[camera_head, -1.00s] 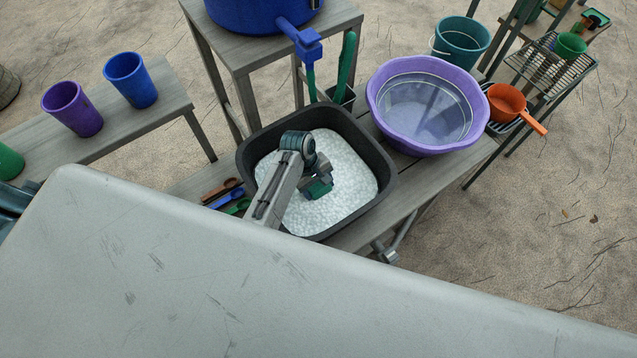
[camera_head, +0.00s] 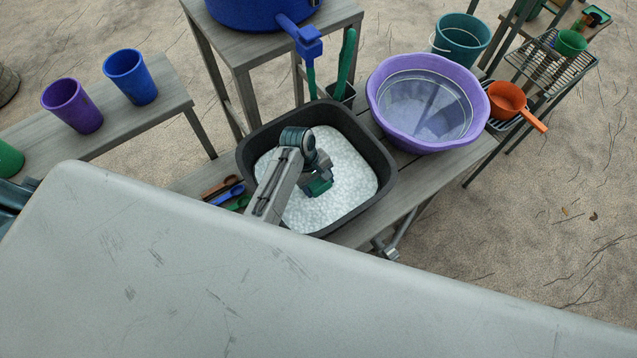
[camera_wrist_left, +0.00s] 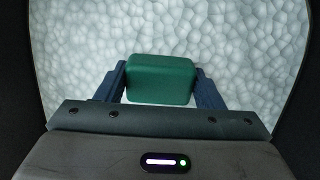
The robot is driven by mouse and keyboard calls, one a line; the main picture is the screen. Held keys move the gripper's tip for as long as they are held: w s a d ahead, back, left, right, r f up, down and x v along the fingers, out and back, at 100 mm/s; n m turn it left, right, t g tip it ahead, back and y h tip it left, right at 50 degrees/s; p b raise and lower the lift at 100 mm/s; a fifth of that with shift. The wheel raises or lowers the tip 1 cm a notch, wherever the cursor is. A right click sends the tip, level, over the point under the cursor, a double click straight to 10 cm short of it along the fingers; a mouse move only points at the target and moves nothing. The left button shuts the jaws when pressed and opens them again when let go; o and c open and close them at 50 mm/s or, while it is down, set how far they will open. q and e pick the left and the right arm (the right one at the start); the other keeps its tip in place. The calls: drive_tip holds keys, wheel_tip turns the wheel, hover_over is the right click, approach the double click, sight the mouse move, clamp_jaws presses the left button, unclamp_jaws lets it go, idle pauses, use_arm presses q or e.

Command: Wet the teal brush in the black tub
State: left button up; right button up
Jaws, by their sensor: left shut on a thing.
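The black tub (camera_head: 384,192) stands on the wooden bench and holds a white, foamy-looking content (camera_head: 345,165). My left gripper (camera_head: 320,186) is inside the tub's outline, low over the foam. In the left wrist view my left gripper (camera_wrist_left: 160,82) is shut on a teal-green block (camera_wrist_left: 162,78), which looks like the teal brush's body. The foam fills the background there. The brush's underside is hidden, so I cannot tell whether it touches the foam. The brush also shows as a small green patch in the head view (camera_head: 318,188). My right gripper is not in view.
A purple basin (camera_head: 376,100) stands right of the tub. A blue tank (camera_head: 255,15) with a tap is behind it. Small-handled tools (camera_head: 228,190) lie left of the tub. An orange pan (camera_head: 507,100) sits far right. Cups (camera_head: 131,77) stand on the left bench.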

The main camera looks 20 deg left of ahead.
use_arm(q)
wheel_tip(320, 180, up, 16)
drive_tip(key=shift+r, duration=0.15)
idle(0.7)
idle(0.8)
